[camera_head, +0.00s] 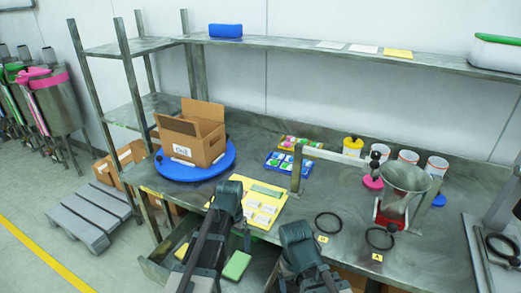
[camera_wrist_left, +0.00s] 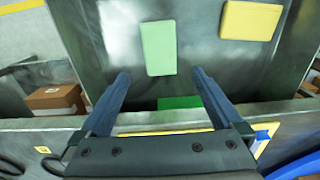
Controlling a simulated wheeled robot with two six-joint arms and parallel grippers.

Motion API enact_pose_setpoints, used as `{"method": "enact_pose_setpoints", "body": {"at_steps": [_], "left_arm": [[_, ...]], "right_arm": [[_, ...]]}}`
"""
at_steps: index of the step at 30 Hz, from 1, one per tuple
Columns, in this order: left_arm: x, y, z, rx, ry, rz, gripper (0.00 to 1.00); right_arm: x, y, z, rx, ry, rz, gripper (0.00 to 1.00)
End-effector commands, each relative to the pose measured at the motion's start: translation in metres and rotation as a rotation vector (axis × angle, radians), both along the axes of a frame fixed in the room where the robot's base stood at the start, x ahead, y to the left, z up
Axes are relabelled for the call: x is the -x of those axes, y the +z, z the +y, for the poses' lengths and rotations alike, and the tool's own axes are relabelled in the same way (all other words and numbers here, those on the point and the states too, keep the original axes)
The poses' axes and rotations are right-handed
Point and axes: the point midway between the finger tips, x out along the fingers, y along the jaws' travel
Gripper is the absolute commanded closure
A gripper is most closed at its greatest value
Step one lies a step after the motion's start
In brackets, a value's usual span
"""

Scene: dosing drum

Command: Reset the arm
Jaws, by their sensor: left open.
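My left arm comes in at the lower middle of the head view, with its gripper (camera_head: 228,212) at the bench's front edge by an open drawer (camera_head: 155,268). In the left wrist view the left gripper (camera_wrist_left: 160,76) has its fingers wide apart with nothing between them. A pale green block (camera_wrist_left: 158,48) and a yellow block (camera_wrist_left: 251,20) lie in the drawer, beyond the fingertips. My right arm (camera_head: 302,255) is at the bottom of the head view; its fingers cannot be made out.
A yellow tray (camera_head: 258,222) with white pieces lies behind the left gripper. An open carton (camera_head: 192,140) stands on a blue turntable (camera_head: 172,171). A metal funnel (camera_head: 404,178) on a red stand and black rings (camera_head: 328,222) are at right. A shelf (camera_head: 340,58) runs above the bench.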

Motion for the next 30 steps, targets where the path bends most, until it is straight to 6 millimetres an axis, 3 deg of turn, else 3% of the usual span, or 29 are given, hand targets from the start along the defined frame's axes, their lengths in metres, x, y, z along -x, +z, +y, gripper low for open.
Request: {"method": "enact_pose_setpoints", "body": {"at_steps": [24, 30], "left_arm": [[0.000, -0.099, 0.000, 0.000, 0.000, 0.000, 0.00], [0.000, -0.116, 0.000, 0.000, 0.000, 0.000, 0.00]], "right_arm": [[0.000, -0.099, 0.000, 0.000, 0.001, 0.000, 0.14], [0.000, -0.116, 0.000, 0.000, 0.001, 0.000, 0.14]]}}
